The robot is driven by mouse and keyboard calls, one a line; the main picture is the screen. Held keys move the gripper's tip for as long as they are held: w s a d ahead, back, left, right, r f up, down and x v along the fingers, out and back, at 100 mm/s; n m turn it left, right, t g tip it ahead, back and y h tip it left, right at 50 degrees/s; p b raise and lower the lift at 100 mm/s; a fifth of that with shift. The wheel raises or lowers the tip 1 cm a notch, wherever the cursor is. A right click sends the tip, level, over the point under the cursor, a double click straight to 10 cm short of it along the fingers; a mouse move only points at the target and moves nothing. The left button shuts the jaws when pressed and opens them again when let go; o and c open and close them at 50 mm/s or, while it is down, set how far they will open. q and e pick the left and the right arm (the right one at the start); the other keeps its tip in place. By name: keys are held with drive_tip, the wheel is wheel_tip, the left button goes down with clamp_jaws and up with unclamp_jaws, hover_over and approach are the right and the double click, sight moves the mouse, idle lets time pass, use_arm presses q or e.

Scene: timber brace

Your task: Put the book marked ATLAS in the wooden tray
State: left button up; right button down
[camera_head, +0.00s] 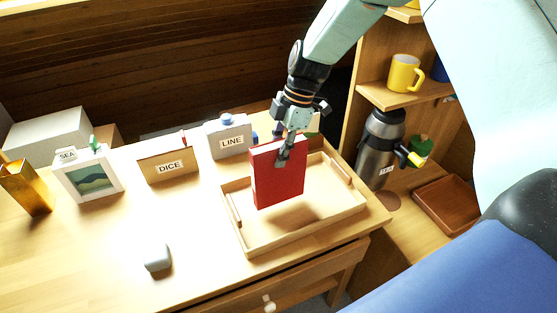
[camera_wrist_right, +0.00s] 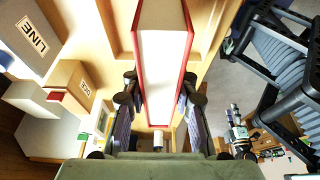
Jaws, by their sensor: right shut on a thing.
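A red book (camera_head: 279,176) hangs upright from my right gripper (camera_head: 285,150), above the wooden tray (camera_head: 310,230). Its shadow lies on the tray floor, so it appears held clear of it. No marking is readable on the side that shows. In the right wrist view the book (camera_wrist_right: 163,60) shows its white pages and red cover edges between the two fingers of my right gripper (camera_wrist_right: 160,105). The tray is pale wood with low walls and holds nothing else that I can see. My left gripper is not in view.
Boxes labelled LINE (camera_head: 229,140) and DICE (camera_head: 168,167) and a picture marked SEA (camera_head: 88,176) stand left of the tray. A small grey object (camera_head: 157,257) lies in front. A shelf with a yellow mug (camera_head: 405,73) and a flask (camera_head: 380,148) stands right.

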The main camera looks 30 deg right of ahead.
wheel_tip(320, 180, down, 3)
drive_tip(key=shift+a+f, duration=0.1)
drive_tip(key=c, duration=1.4)
unclamp_jaws()
drive_tip(key=o, duration=0.3)
drive_tip(key=shift+w+a, duration=0.1)
drive_tip(key=shift+a, duration=0.1)
drive_tip(key=shift+o, duration=0.2)
drive_tip(key=shift+d, duration=0.15)
drive_tip(key=v, duration=1.1)
drive_tip(key=shift+w+r, duration=0.1)
drive_tip(key=shift+r, duration=0.55)
